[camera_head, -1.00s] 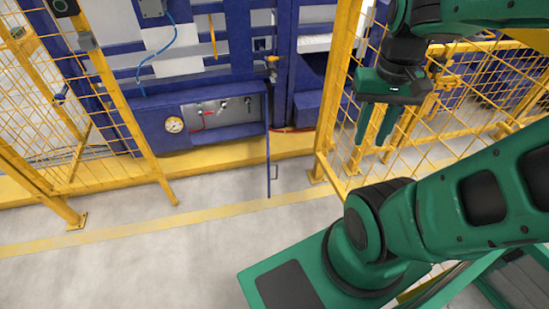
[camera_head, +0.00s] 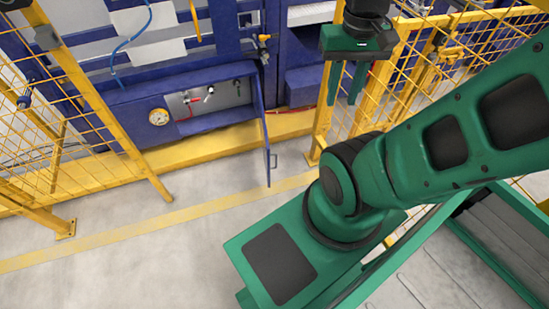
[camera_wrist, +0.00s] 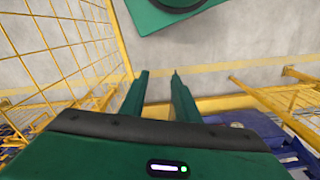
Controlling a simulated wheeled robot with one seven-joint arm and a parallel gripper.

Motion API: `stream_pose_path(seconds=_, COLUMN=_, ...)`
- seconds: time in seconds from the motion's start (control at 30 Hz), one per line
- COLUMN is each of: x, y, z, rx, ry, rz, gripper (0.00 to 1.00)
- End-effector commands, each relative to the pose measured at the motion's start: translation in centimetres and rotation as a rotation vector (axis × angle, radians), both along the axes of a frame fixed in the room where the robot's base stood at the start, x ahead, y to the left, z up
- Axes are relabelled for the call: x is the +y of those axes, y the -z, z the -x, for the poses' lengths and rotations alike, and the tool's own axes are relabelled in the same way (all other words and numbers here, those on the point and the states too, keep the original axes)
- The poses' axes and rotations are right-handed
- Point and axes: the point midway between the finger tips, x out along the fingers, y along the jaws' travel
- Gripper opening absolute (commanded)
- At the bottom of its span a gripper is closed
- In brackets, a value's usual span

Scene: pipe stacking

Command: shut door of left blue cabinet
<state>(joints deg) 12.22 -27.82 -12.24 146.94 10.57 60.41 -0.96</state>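The blue cabinet (camera_head: 148,136) stands low at the left of the blue machine in the head view. Its door (camera_head: 266,140) is swung open on the right side and sticks out toward me, nearly edge-on, with a small handle (camera_head: 276,160) near its lower end. Inside the opening are a gauge and small valves. My gripper (camera_head: 346,98) is to the right of the door and apart from it, in front of a yellow fence post. Its two fingers point down and are parted with nothing between them. In the wrist view my gripper (camera_wrist: 160,78) also shows spread, empty fingers.
A yellow mesh fence (camera_head: 75,90) stands left of the cabinet, and another yellow fence (camera_head: 425,70) is at the right near my gripper. A yellow base rail (camera_head: 205,143) runs below the cabinet. The grey floor (camera_head: 130,240) in front is clear.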

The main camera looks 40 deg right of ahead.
Motion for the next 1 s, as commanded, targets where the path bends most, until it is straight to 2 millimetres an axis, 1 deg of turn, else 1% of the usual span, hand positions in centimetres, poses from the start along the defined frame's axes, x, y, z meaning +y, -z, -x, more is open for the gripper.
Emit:
stream_pose_path(seconds=0.03, x=-0.1, y=-0.2, z=0.3, rx=-0.012, ry=-0.002, rz=0.003, gripper=0.29)
stream_pose_path(seconds=0.07, x=-0.2, y=-0.2, z=0.0, rx=-0.012, ry=-0.011, rz=0.003, gripper=0.29)
stream_pose_path(seconds=0.17, x=-1.0, y=0.3, z=-1.5, rx=-0.008, ry=-0.061, rz=0.010, gripper=0.29)
stream_pose_path(seconds=0.27, x=-2.1, y=1.3, z=-3.8, rx=-0.003, ry=-0.142, rz=0.016, gripper=0.29)
stream_pose_path(seconds=0.4, x=-3.7, y=3.5, z=-7.7, rx=-0.005, ry=-0.288, rz=0.019, gripper=0.29)
stream_pose_path(seconds=0.47, x=-4.3, y=4.7, z=-9.3, rx=-0.006, ry=-0.353, rz=0.016, gripper=0.29)
stream_pose_path(seconds=0.6, x=-5.7, y=7.8, z=-13.0, rx=-0.016, ry=-0.497, rz=0.007, gripper=0.29)
stream_pose_path(seconds=0.77, x=-7.0, y=12.2, z=-16.7, rx=-0.035, ry=-0.660, rz=-0.012, gripper=0.29)
stream_pose_path(seconds=0.9, x=-7.9, y=16.6, z=-19.6, rx=-0.062, ry=-0.793, rz=-0.030, gripper=0.29)
stream_pose_path(seconds=0.97, x=-8.2, y=18.6, z=-20.6, rx=-0.077, ry=-0.848, rz=-0.042, gripper=0.29)
stream_pose_path(seconds=1.0, x=-8.4, y=20.0, z=-21.3, rx=-0.087, ry=-0.884, rz=-0.047, gripper=0.29)
